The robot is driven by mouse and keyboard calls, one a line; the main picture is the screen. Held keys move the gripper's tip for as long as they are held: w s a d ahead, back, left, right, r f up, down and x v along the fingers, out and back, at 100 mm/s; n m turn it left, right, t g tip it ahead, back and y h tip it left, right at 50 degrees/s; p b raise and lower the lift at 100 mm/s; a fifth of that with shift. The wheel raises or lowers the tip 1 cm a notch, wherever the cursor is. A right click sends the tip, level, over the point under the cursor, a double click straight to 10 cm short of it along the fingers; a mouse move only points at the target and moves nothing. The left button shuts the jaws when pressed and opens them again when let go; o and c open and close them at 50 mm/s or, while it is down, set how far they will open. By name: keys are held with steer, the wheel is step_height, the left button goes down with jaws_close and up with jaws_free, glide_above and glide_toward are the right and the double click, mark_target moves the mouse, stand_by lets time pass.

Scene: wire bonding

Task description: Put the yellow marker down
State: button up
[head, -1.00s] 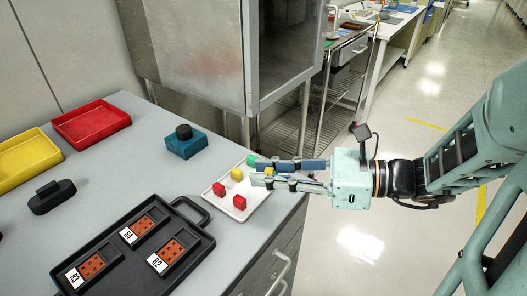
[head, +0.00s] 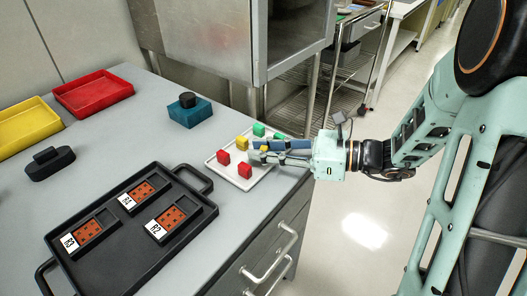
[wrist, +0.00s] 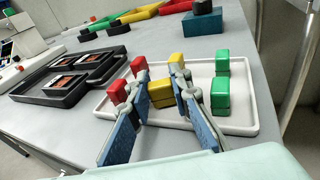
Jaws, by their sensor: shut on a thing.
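The yellow marker (wrist: 162,94) is a small block between the fingertips of my gripper (wrist: 161,88), which is shut on it. In the head view my gripper (head: 254,152) reaches over the right side of the white tray (wrist: 255,100), and its fingers partly hide the held marker. The marker is low over the tray; I cannot tell whether its underside touches it. A second yellow block (wrist: 176,60) stands on the tray just behind it. Red blocks (wrist: 117,92) stand to the left and green blocks (wrist: 220,96) to the right.
The tray sits near the right table edge. A black tray (head: 85,265) with labelled orange boards lies to its left. A teal block with a black knob (head: 190,113), a red bin (head: 92,93), a yellow bin (head: 28,128) and a black handled block (head: 50,165) stand farther back.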

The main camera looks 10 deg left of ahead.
steer(key=shift+f, duration=0.15)
steer(key=o, duration=0.5)
steer(key=shift+r, duration=0.2)
steer(key=shift+d+r, duration=0.1)
steer(key=shift+d, duration=0.25)
steer(key=p+v, duration=0.2)
steer(key=v, duration=0.9)
steer(key=shift+d+p, duration=0.2)
steer(key=shift+p, duration=0.15)
steer(key=shift+s, duration=0.15)
